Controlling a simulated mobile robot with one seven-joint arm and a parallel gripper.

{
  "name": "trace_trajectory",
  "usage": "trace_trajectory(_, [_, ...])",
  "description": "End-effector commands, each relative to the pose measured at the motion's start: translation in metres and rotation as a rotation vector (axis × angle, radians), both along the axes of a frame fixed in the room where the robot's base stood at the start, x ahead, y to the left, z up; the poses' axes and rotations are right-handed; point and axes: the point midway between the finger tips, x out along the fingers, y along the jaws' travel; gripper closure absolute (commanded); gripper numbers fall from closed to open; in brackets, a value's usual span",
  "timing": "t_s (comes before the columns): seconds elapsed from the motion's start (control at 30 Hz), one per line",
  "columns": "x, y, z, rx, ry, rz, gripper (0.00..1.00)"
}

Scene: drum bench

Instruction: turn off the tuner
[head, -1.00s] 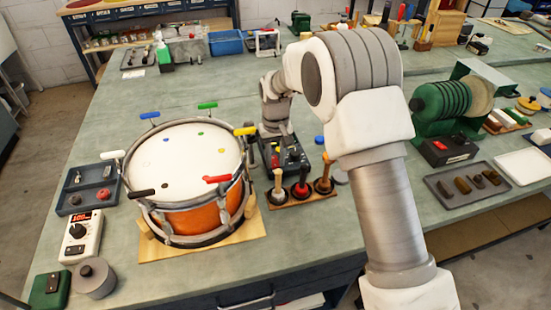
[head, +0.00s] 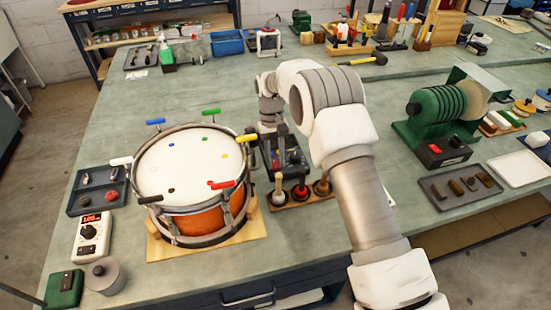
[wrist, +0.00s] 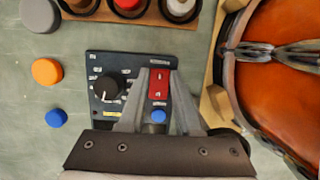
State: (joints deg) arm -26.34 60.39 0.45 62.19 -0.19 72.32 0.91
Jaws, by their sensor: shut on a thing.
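A dark control box (head: 294,163) stands on the bench right of the drum. In the wrist view the box (wrist: 97,68) has a black pointer knob (wrist: 107,88), small printed labels, a red rocker switch (wrist: 158,84) and a round blue piece (wrist: 158,115) below the switch. I cannot read a name on it. My gripper (wrist: 159,76) is over the box, its two fingers closed in on either side of the red switch. The fingers hide part of the box. In the head view my arm covers part of the box and the fingers are hard to make out.
An orange drum (head: 191,183) stands close by on a wooden board. Three handled tools stand in a wooden rack (head: 303,202) in front of the box. A white device with a red display (head: 91,238) is at far left. A green grinding machine (head: 431,113) is at right.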

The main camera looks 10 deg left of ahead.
Motion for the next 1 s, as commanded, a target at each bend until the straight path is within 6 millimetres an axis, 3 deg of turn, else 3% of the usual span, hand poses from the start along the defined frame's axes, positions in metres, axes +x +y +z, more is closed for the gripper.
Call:
trace_trajectory(0.07, [0.000,0.000,0.001,0.001,-0.002,0.000,1.00])
trace_trajectory(0.1, [0.000,0.000,0.001,0.001,-0.002,0.000,0.60])
trace_trajectory(0.23, [0.000,0.000,0.001,0.001,-0.002,0.000,0.38])
trace_trajectory(0.53, [0.000,0.000,0.001,0.000,-0.001,0.000,0.38])
trace_trajectory(0.67, [0.004,0.002,0.011,0.002,-0.005,0.000,0.38])
trace_trajectory(1.0, [0.021,0.010,0.084,0.004,-0.006,0.000,0.38])
